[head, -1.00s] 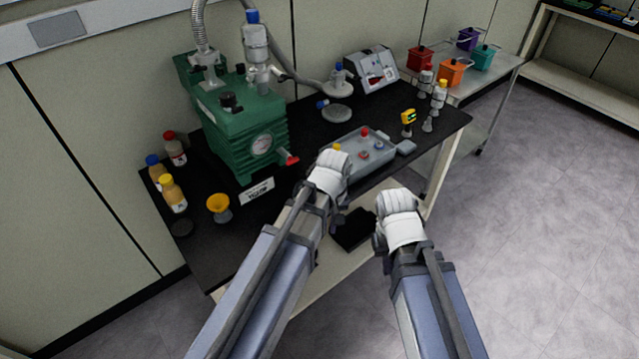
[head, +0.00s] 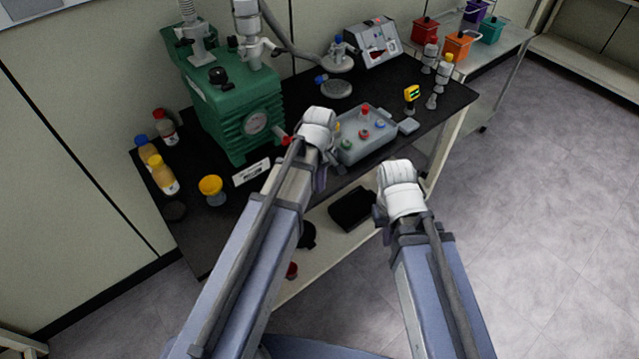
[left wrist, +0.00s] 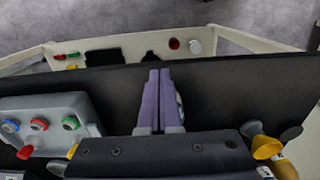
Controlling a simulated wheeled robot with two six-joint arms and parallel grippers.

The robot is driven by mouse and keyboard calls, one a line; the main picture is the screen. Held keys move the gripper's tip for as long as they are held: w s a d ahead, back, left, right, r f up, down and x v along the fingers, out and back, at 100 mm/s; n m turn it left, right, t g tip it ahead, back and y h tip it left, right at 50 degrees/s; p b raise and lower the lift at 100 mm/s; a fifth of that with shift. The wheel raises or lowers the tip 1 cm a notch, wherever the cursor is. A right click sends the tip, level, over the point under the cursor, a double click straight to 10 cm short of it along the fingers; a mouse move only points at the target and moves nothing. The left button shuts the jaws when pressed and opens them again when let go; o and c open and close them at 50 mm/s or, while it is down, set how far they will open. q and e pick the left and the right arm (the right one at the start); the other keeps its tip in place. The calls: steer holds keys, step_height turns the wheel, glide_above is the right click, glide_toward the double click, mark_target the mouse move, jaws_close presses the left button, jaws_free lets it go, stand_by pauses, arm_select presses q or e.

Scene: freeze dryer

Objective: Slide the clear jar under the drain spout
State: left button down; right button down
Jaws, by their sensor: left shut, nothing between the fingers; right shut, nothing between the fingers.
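A small pale, see-through jar with a yellow funnel-like top (head: 212,190) stands on the black bench in front of the green pump (head: 235,110), left of the white label. It seems to show at the right of the left wrist view (left wrist: 265,145). A red-tipped spout (head: 287,141) on the pump's right side is partly hidden by my left arm. My left gripper (head: 320,182) is at the bench's front edge, right of the jar and apart from it; its purple fingers (left wrist: 160,75) are shut and empty. My right gripper (head: 380,218) is shut in front of the bench, its fingers mostly hidden.
A grey tray (head: 368,152) with coloured caps lies right of my left gripper. Several capped bottles (head: 162,173) stand at the bench's left end. A white label (head: 251,173) stands before the pump. A black box (head: 352,208) sits on the lower shelf.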

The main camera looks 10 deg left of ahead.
mark_target(313, 198)
arm_select(q)
step_height(313, 198, down, 7)
steer(key=b, duration=0.5)
steer(key=shift+b, duration=0.35)
steer(key=a, duration=0.1)
steer(key=w, duration=0.1)
steer(key=w+a, duration=0.1)
steer(key=shift+w+a+r, duration=0.15)
steer(key=shift+a+r, duration=0.1)
steer(key=shift+a, duration=0.1)
steer(key=shift+w+a, duration=0.1)
steer(key=shift+a, duration=0.15)
steer(key=w+a, duration=0.2)
steer(key=a, duration=0.1)
steer(key=shift+w, duration=0.25)
steer(key=shift+s, duration=0.15)
